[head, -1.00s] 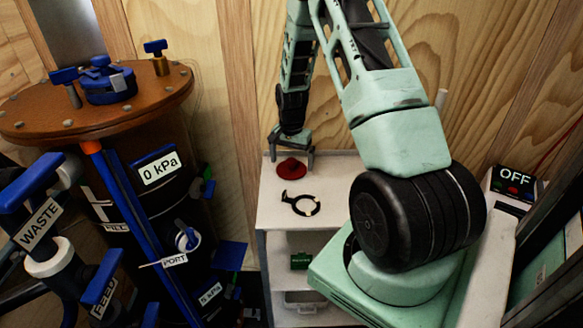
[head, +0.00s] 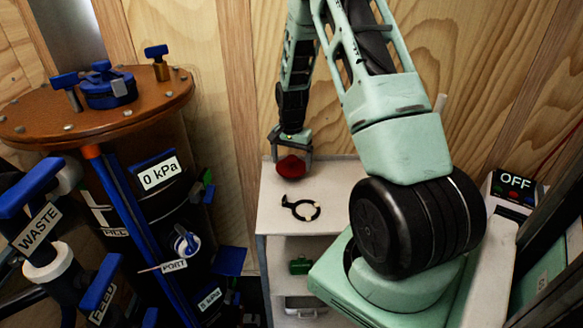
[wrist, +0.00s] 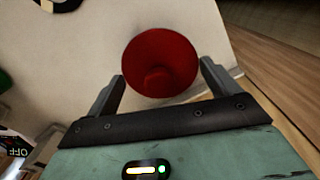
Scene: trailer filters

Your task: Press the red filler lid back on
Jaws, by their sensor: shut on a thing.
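The red filler lid (head: 291,167) is a round cap at the back of the white cabinet's top. My gripper (head: 290,152) holds it from behind and above. The lid looks tilted, with its round face toward the head camera; I cannot tell whether it still touches the cabinet. In the wrist view the lid (wrist: 160,62) sits between the two fingers of my gripper (wrist: 162,80). The brown-topped tank (head: 60,122) stands at the left, with a part labelled PORT (head: 174,265) on its side. I cannot make out an open filler mouth.
A black ring-shaped tool (head: 302,210) lies on the white cabinet (head: 275,222) in front of the lid. Blue handles (head: 103,290) and pipes crowd the left. A plywood wall (head: 215,90) stands close behind my arm. A box marked OFF (head: 515,182) is at the right.

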